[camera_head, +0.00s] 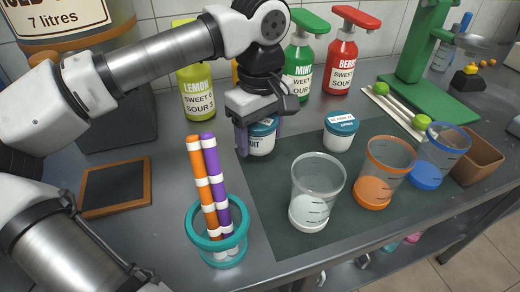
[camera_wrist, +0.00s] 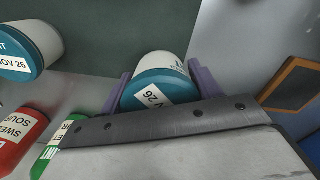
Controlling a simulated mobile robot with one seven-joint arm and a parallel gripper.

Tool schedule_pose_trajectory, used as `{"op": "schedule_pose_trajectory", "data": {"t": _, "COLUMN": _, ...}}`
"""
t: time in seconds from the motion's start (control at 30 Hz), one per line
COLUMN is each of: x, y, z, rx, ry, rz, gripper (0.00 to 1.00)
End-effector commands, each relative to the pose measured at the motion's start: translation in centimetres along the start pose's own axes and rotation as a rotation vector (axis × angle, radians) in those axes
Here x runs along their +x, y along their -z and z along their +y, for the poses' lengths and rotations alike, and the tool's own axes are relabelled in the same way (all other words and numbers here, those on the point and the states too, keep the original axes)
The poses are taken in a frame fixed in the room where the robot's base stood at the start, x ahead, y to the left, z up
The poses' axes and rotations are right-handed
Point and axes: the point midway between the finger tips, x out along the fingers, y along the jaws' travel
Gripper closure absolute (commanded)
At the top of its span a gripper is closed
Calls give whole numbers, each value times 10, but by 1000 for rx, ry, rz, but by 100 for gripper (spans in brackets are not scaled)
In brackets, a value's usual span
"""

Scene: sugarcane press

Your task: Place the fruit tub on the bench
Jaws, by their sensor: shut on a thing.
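The fruit tub (camera_head: 261,143), white with a teal lid and a label partly reading "UIT", is between the purple fingers of my gripper (camera_head: 259,136). My gripper is shut on it from above, one finger on each side. In the wrist view the tub (camera_wrist: 160,62) sits between the fingers (camera_wrist: 158,80), lid towards the camera. It is upright near the back left of the dark mat; I cannot tell whether its base touches the surface. The grey bench (camera_head: 165,225) carries the mat and the other items.
A similar tub (camera_head: 340,133) stands to the right on the dark mat (camera_head: 290,240). Clear, orange and blue cups stand in front and right. A teal ring holder (camera_head: 217,230) with striped tubes is front left, near a framed slate (camera_head: 116,187). Syrup bottles (camera_head: 299,68) stand behind.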

Motion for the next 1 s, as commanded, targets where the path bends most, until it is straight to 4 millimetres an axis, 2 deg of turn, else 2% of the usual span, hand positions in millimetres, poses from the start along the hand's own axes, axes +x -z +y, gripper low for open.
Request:
{"op": "schedule_pose_trajectory", "data": {"t": 0.3, "x": 40, "y": -1, "z": 0, "rx": 2, "ry": 1, "rz": -2, "gripper": 66}}
{"op": "schedule_pose_trajectory", "data": {"t": 0.67, "x": 45, "y": 0, "z": 0, "rx": 1, "ry": 0, "rz": -1, "gripper": 66}}
{"op": "schedule_pose_trajectory", "data": {"t": 0.7, "x": 46, "y": 0, "z": 0, "rx": 1, "ry": 0, "rz": -1, "gripper": 36}}
{"op": "schedule_pose_trajectory", "data": {"t": 0.87, "x": 44, "y": 0, "z": 0, "rx": 1, "ry": 0, "rz": -1, "gripper": 15}}
{"op": "schedule_pose_trajectory", "data": {"t": 1.0, "x": 44, "y": 0, "z": 0, "rx": 1, "ry": 0, "rz": -1, "gripper": 15}}
